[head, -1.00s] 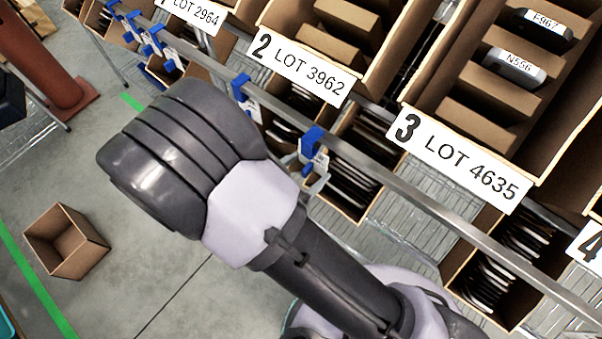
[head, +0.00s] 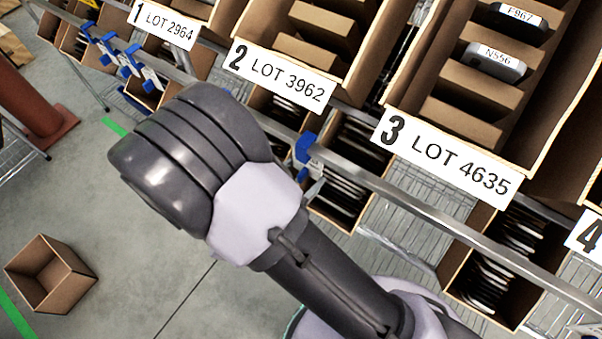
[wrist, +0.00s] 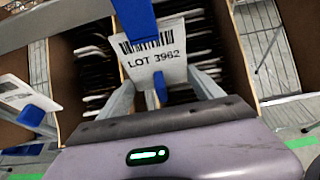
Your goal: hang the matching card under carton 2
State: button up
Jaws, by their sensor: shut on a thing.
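My gripper (wrist: 162,98) is shut on a white card (wrist: 155,57) with a barcode and the words LOT 3962, with blue hook parts (wrist: 139,20) above and below its face. In the head view, a blue hook (head: 305,150) shows beside my wrist at the metal rail (head: 400,194); I cannot tell whether it rests on the rail. Carton 2 bears the label LOT 3962 (head: 280,78), up and left of that hook. The gripper's fingers are mostly hidden behind my arm in the head view.
Another card (wrist: 22,92) with a blue clip is at the left of the wrist view. Several blue-clipped cards (head: 130,62) hang at the far left of the rail. Bins (head: 345,190) of dark and white items lie below. An empty box (head: 50,275) stands on the floor.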

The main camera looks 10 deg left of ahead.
jog(key=o, duration=1.8)
jog(key=shift+c, duration=0.2)
